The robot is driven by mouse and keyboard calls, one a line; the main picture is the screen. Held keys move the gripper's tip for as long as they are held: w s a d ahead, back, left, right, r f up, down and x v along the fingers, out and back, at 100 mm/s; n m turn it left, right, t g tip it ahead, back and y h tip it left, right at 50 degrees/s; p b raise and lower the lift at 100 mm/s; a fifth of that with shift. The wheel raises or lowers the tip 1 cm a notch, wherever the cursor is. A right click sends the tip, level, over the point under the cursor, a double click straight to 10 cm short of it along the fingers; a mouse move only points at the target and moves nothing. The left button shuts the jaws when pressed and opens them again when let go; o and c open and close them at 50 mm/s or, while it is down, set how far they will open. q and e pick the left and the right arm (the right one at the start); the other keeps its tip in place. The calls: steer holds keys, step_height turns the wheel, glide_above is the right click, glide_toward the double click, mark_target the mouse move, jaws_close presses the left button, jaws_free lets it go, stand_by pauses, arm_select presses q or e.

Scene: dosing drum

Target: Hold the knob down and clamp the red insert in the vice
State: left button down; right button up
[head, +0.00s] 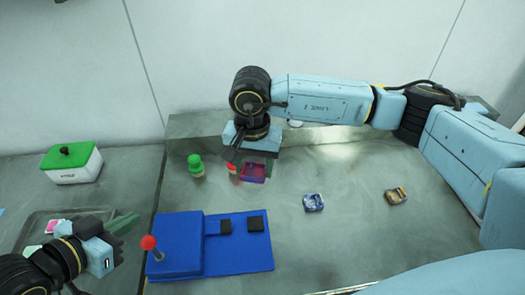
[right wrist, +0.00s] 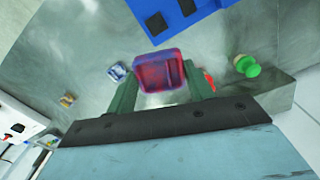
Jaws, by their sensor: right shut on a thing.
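The red insert (head: 253,173), a small square piece with purplish edges, is between the fingers of my right gripper (head: 247,165), which is shut on it. In the right wrist view the insert (right wrist: 161,71) shows between two dark green fingers. The blue vice (head: 240,255) lies at the front centre, with two black jaw blocks (head: 225,226) apart and an empty gap between them. The red ball knob (head: 148,242) stands on a thin stem at its left end. My left gripper (head: 124,224) is just left of and above the knob, apart from it; its opening is unclear.
A green-topped bottle (head: 195,166) and a red-topped one (head: 232,169) stand left of the insert. A blue-white piece (head: 313,202) and a brownish piece (head: 396,196) lie to the right. A green-lidded white box (head: 72,165) and a tray (head: 37,222) are at left.

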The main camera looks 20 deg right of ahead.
mark_target(143, 244)
steer(key=shift+a+f+m, duration=1.15)
steer(key=shift+f+m, duration=1.25)
steer(key=shift+f, duration=0.5)
steer(key=shift+a+f+m, duration=1.2)
steer(key=shift+f+m, duration=1.2)
steer(key=shift+f, duration=0.55)
steer(key=shift+a+f+m, duration=1.15)
steer(key=shift+f+m, duration=1.25)
steer(key=shift+f, duration=0.5)
arm_select(q)
steer(key=shift+f, duration=1.1)
steer(key=shift+f, duration=0.1)
steer(key=shift+f, duration=1)
steer(key=shift+f, duration=0.1)
steer(key=shift+f, duration=1)
